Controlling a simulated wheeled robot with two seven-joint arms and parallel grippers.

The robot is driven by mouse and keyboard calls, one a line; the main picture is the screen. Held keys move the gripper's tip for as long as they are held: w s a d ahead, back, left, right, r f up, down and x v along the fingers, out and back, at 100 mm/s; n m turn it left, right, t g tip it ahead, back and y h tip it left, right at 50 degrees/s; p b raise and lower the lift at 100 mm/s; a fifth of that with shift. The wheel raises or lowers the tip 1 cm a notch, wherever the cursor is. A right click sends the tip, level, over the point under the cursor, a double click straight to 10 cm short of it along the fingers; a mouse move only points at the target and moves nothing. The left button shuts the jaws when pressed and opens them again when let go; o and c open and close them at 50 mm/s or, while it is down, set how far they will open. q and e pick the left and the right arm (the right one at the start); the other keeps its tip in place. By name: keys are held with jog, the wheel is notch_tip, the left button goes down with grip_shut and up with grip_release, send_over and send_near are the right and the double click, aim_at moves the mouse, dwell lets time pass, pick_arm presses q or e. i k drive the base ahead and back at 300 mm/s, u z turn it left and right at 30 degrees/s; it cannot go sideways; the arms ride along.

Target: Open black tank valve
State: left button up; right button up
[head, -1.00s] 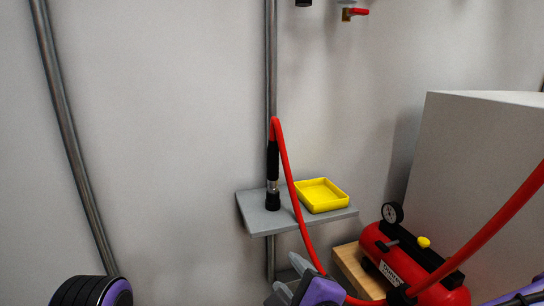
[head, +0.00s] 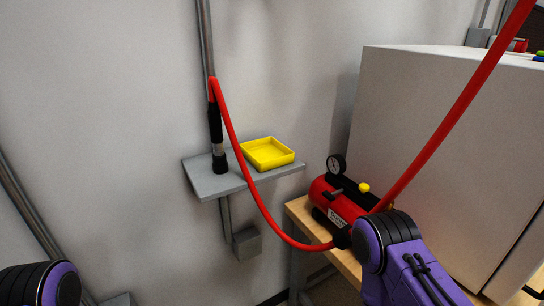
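A red air compressor tank (head: 338,207) stands on a wooden-topped bench. It has a round black-rimmed gauge (head: 337,166) and a yellow knob (head: 364,188) on top. A red hose (head: 262,205) joins it near its right end. No black tank or valve can be made out with certainty. My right arm's purple and black joint shows at the lower right, in front of the bench and covering part of the compressor's surroundings. My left arm's joint shows at the lower left corner. Neither gripper's fingers are in view.
A grey wall shelf (head: 210,182) holds a yellow tray (head: 267,155) and a black-handled tool (head: 216,140) on the hose. A large white cabinet (head: 440,130) stands right of the compressor. The hose also crosses the cabinet's front.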

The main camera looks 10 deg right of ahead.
aim_at(334, 193)
jog(key=u, duration=0.05)
jog(key=k, duration=0.5)
jog(key=z, duration=1.1)
jog(key=i, duration=0.3)
